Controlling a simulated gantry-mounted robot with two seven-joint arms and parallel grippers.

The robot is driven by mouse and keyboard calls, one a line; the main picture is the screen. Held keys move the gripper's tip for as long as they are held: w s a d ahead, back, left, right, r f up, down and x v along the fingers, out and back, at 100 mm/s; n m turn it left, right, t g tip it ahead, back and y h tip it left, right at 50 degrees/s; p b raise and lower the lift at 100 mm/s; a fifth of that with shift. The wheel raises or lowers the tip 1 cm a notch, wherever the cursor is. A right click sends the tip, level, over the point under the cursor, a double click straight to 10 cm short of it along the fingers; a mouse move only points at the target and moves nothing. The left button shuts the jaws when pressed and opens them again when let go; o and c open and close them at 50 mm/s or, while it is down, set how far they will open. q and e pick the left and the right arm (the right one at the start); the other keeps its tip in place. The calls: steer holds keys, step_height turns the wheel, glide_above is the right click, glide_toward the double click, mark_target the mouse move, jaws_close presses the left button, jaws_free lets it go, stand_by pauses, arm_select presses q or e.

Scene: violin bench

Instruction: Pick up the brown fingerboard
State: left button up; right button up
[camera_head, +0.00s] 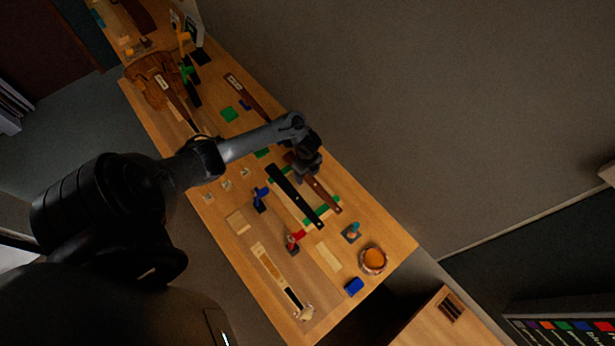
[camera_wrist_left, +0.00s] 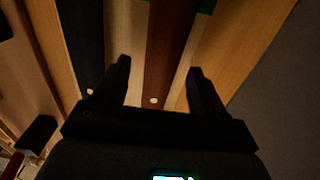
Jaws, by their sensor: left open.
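The brown fingerboard (camera_head: 323,193) lies on the bench near its far edge, beside a black fingerboard (camera_head: 292,192). In the head view my left gripper (camera_head: 305,168) is over the upper part of the brown fingerboard and hides some of it. In the left wrist view the brown fingerboard (camera_wrist_left: 168,50) runs lengthwise between the two spread fingers of my left gripper (camera_wrist_left: 158,68), with a pale dot near its end. The fingers are open and hold nothing. I cannot tell how high they are above the board. My right gripper is not in view.
The black fingerboard also shows in the left wrist view (camera_wrist_left: 82,38), left of the fingers. Green supports (camera_head: 309,219) lie at the boards. A blue tool (camera_head: 260,198), a red clamp (camera_head: 294,241), a jar (camera_head: 373,260) and a violin body (camera_head: 150,78) are on the bench.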

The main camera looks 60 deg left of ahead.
arm_select(q)
steer(key=c, duration=1.2)
steer(key=shift+o, duration=0.2)
steer(key=shift+r, duration=0.1)
